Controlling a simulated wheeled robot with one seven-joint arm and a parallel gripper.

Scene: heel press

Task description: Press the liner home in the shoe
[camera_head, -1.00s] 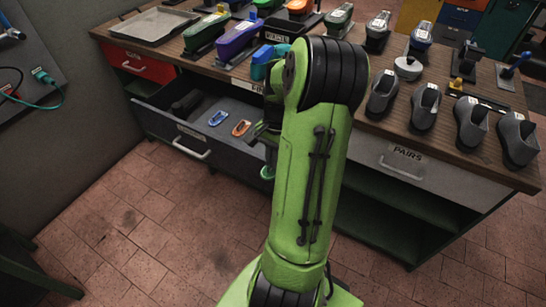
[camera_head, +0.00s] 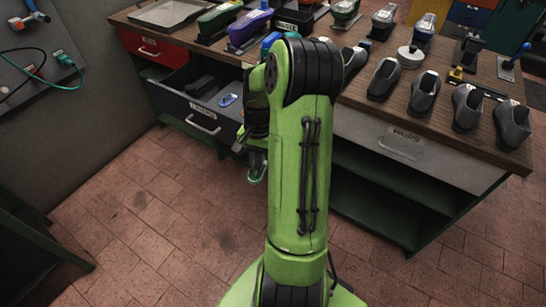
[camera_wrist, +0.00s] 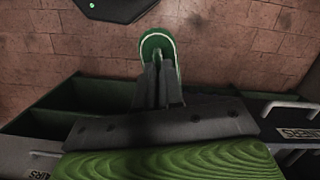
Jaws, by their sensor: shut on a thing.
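My gripper (camera_wrist: 160,85) is shut on a green heel-shaped liner (camera_wrist: 158,42) with a pale rim, seen in the wrist view above the floor. In the head view the green liner (camera_head: 257,166) hangs low beside my arm, in front of the bench. Several dark grey shoes (camera_head: 424,94) stand in a row on the right part of the bench, away from my gripper. More shoes, some coloured, stand farther back, such as a purple one (camera_head: 250,27). Which shoe matches the liner cannot be told.
An open liner drawer (camera_head: 200,118) juts from the bench, with a blue liner (camera_head: 228,99) inside. The pairs drawer (camera_head: 400,143) is shut. A white round-topped tool (camera_head: 410,57) stands on the bench (camera_head: 395,117). The brick floor (camera_head: 150,220) is clear.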

